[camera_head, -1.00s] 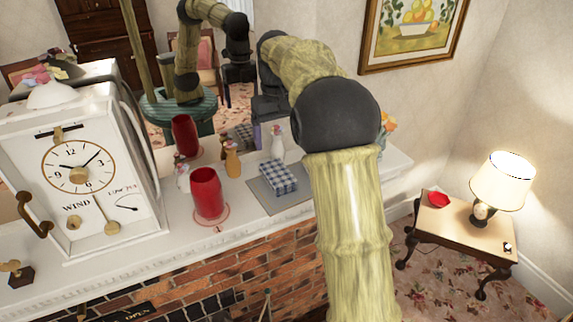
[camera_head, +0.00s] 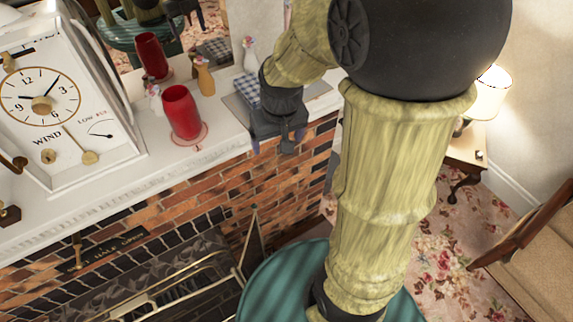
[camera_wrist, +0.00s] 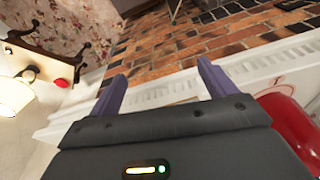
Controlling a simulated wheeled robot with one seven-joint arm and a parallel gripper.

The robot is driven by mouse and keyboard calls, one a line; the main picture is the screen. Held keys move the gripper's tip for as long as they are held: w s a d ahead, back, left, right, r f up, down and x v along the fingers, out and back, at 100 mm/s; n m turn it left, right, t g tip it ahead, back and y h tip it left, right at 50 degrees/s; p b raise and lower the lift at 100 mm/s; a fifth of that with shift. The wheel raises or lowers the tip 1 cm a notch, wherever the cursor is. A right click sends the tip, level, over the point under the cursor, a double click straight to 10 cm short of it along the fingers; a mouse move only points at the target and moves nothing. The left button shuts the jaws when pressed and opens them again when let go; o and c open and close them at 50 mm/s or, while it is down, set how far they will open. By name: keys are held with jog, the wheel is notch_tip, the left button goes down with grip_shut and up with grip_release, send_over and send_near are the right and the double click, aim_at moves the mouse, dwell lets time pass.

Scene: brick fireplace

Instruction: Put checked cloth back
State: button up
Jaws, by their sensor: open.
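The blue-and-white checked cloth (camera_head: 246,88) is a folded, block-like shape on a grey mat (camera_head: 234,104) on the white mantel. My arm partly covers it on the right. My gripper (camera_head: 274,145) is at the mantel's front edge, in front of and to the right of the cloth, pointing down. In the wrist view my gripper (camera_wrist: 162,72) has its two fingers wide apart with nothing between them. The white mantel edge and brick lie beyond the fingers. The cloth does not show in the wrist view.
A red vase (camera_head: 182,113) stands left of the mat, with a large white clock (camera_head: 50,100) farther left. Small figurines (camera_head: 205,77) and a white vase (camera_head: 249,56) stand behind. A mirror backs the mantel. A lamp (camera_head: 490,95) is at the right.

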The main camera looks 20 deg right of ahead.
jog(key=s+f, duration=0.2)
jog(key=s, duration=0.4)
jog(key=shift+f, duration=0.35)
